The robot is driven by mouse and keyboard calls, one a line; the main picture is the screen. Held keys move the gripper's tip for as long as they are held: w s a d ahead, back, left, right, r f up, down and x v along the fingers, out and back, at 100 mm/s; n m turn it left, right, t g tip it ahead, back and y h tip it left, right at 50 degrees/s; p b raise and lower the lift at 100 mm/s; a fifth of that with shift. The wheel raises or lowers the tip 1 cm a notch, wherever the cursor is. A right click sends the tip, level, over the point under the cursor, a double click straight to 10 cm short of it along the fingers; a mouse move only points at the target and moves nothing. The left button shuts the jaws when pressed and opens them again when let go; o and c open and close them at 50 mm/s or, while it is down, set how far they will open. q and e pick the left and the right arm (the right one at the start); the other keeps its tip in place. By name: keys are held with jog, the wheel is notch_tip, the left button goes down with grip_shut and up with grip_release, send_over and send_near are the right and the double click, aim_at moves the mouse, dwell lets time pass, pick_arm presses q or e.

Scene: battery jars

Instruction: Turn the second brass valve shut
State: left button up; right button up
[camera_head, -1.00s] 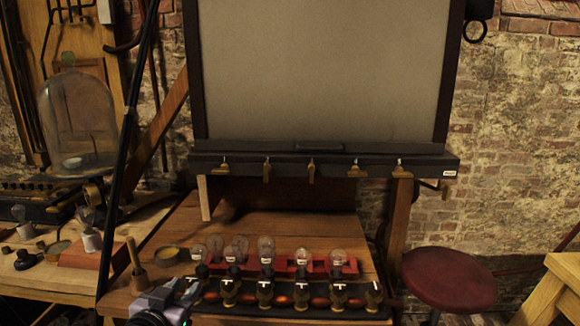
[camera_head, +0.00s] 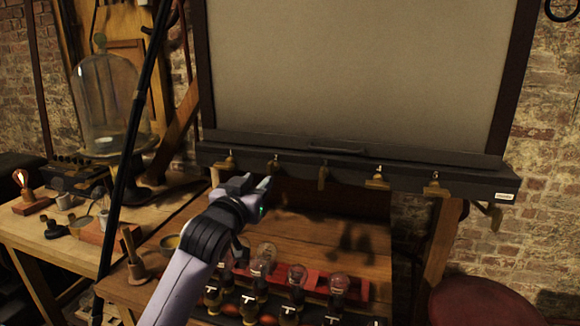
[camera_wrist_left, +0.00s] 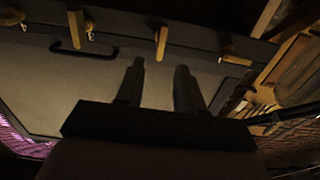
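A row of brass valves runs along the black bar under the big panel. The second valve from the left (camera_head: 276,166) has its handle hanging straight down; it also shows in the left wrist view (camera_wrist_left: 162,40). The first valve (camera_head: 229,163) has its handle turned sideways, and the third (camera_head: 323,177) hangs down. My left gripper (camera_head: 258,184) is just below and in front of the bar, near the second valve and apart from it. In the left wrist view its two fingers (camera_wrist_left: 159,72) stand apart with nothing between them. My right gripper is not in view.
A glass bell jar (camera_head: 108,100) stands at left behind a black pole (camera_head: 133,140). A red stool (camera_head: 485,302) is at lower right.

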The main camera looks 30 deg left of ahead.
aim_at(268, 169)
pick_arm(q)
jog(key=shift+p+x, duration=0.6)
jog(key=shift+x, duration=3)
jog(key=shift+r, duration=0.15)
grip_shut()
